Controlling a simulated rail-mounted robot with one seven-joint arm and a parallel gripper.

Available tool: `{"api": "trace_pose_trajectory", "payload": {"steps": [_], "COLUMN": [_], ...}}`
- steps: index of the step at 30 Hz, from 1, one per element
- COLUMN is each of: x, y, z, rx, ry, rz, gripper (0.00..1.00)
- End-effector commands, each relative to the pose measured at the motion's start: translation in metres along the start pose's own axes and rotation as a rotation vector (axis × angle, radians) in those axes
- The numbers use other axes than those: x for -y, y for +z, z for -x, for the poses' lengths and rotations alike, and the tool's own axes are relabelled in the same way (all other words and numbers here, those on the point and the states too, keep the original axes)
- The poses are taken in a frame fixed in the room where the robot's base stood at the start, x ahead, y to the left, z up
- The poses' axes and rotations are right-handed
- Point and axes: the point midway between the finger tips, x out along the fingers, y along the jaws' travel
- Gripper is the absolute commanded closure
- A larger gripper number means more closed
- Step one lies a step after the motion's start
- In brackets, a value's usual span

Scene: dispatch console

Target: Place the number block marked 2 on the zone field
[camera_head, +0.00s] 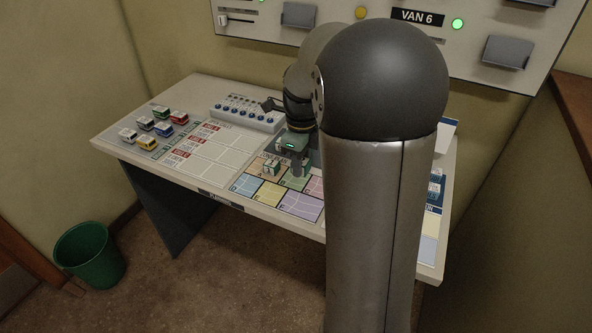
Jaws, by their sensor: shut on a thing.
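My gripper (286,166) is over the coloured zone map (301,205) near the front edge of the console. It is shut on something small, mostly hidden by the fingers. A small pale block-like shape (271,169) shows at the gripper's left side, low over the map. I cannot read a 2 on it, nor tell whether it touches the map. The map has blue, yellow, purple, pink and green fields. My arm hides its right part.
Several toy vans (145,125) stand at the left of the console (187,86). A switch panel (247,113) stands at the back, behind a pale printed grid (213,152). A green bin (90,254) is on the floor. A wall board (470,45) rises behind.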

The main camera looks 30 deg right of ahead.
Motion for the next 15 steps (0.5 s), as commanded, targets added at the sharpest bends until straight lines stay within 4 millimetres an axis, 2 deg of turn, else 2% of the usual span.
{"api": "trace_pose_trajectory", "payload": {"steps": [3, 6, 10, 15], "x": [0.025, 0.037, 0.050, 0.058], "y": [0.018, 0.027, 0.036, 0.043], "z": [-0.012, -0.034, -0.054, -0.065], "rx": [-0.002, -0.002, -0.001, 0.000], "ry": [0.003, 0.004, 0.003, 0.000], "rz": [0.000, 0.000, -0.001, 0.001], "gripper": [0.90, 0.90, 0.90, 0.90]}}
